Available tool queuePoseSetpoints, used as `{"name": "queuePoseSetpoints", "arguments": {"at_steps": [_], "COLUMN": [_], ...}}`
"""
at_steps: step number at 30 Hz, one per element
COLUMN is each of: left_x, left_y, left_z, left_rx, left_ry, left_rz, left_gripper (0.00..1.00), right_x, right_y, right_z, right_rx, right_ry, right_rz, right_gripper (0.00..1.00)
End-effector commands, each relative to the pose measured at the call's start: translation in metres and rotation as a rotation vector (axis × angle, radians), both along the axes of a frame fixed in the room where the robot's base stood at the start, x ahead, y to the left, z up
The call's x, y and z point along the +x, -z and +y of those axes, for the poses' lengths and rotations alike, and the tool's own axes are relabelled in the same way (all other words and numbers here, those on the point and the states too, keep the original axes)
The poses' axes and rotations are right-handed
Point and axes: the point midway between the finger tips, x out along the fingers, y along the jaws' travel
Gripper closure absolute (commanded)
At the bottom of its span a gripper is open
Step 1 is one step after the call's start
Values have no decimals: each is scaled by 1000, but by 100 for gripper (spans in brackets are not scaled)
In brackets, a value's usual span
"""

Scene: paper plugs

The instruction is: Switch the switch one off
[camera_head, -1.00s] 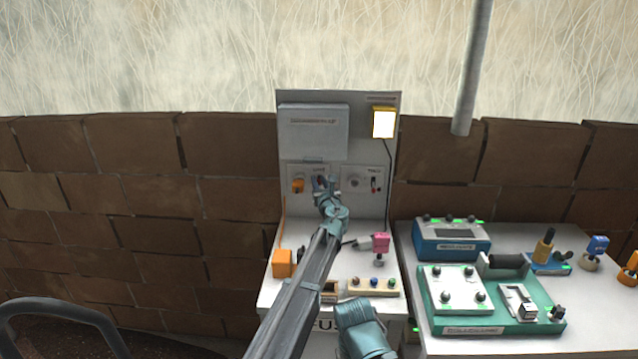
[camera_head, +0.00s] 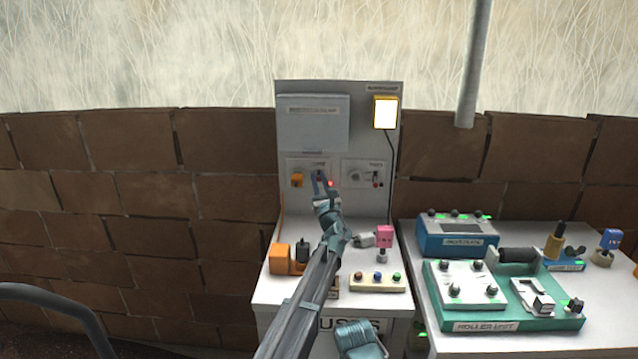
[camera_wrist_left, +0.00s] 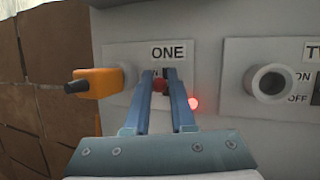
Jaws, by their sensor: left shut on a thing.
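The switch one plate (camera_wrist_left: 125,57), labelled ONE, is on the upright grey panel (camera_head: 300,145). In the left wrist view my left gripper (camera_wrist_left: 163,78) reaches straight to this plate. A red light (camera_wrist_left: 193,103) glows just right of the fingers. In the head view my left gripper (camera_head: 319,174) meets the panel at the left plate. My right gripper is not clearly visible.
An orange plug (camera_wrist_left: 98,82) sits in the socket left of the switch. The plate for switch two (camera_head: 367,174) is to the right, with an empty round socket (camera_wrist_left: 269,83). A yellow lamp box (camera_head: 385,112) hangs above. A green unit (camera_head: 465,312) stands on the right table.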

Motion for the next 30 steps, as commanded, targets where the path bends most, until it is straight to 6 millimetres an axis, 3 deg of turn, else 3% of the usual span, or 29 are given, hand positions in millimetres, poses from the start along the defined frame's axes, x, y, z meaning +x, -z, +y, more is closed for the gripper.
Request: {"name": "queuePoseSetpoints", "arguments": {"at_steps": [2, 3, 8, 20, 30], "left_x": [-2, -2, -1, -3, -39], "left_y": [1, 1, 1, 2, 12], "left_z": [1, 1, 1, 0, 0], "left_rx": [-4, -4, -2, -1, -2], "left_ry": [0, 0, 1, 0, -6], "left_rz": [2, 3, 3, 2, 2], "left_gripper": [100, 75, 48, 48, 48], "right_x": [0, 0, 0, 0, 0], "right_y": [1, 1, 0, 2, 11], "right_z": [0, 0, 0, 0, 0], "right_rx": [0, 0, 0, 0, 0], "right_ry": [0, 0, 0, 0, 0], "right_rz": [0, 0, 0, 0, 0], "right_gripper": [50, 50, 50, 50, 50]}}
